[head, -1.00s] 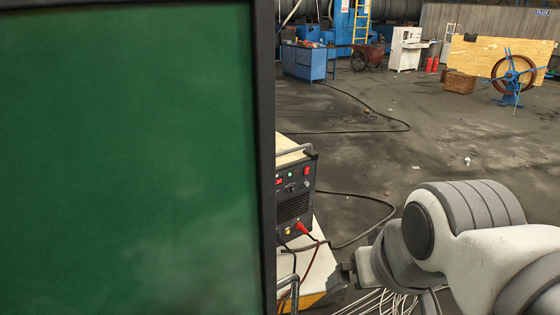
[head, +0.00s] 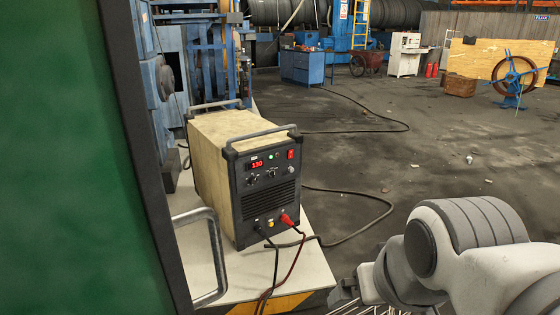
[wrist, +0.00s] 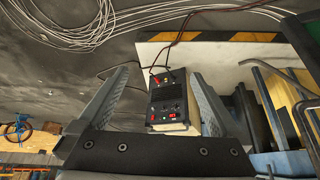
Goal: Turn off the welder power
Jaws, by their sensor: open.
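The welder (head: 262,185) is a cream box with a black front panel, standing on a white table with a yellow-black striped edge. Its red display (head: 257,163) is lit and reads 130. A red rocker switch (head: 290,154) is at the panel's upper right. A red plug and dark cables leave the lower front. In the wrist view the welder (wrist: 170,98) appears upside down, between and beyond my fingers. My gripper (wrist: 160,73) is open and empty, apart from the welder. In the head view my arm shows at the lower right, but the fingers are out of sight.
A green panel with a dark frame (head: 150,200) fills the left of the head view. A metal handle (head: 217,255) stands in front of the white table (head: 300,262). Blue machinery (head: 205,55) is behind the welder. Loose white cables lie on the floor. Floor to the right is open.

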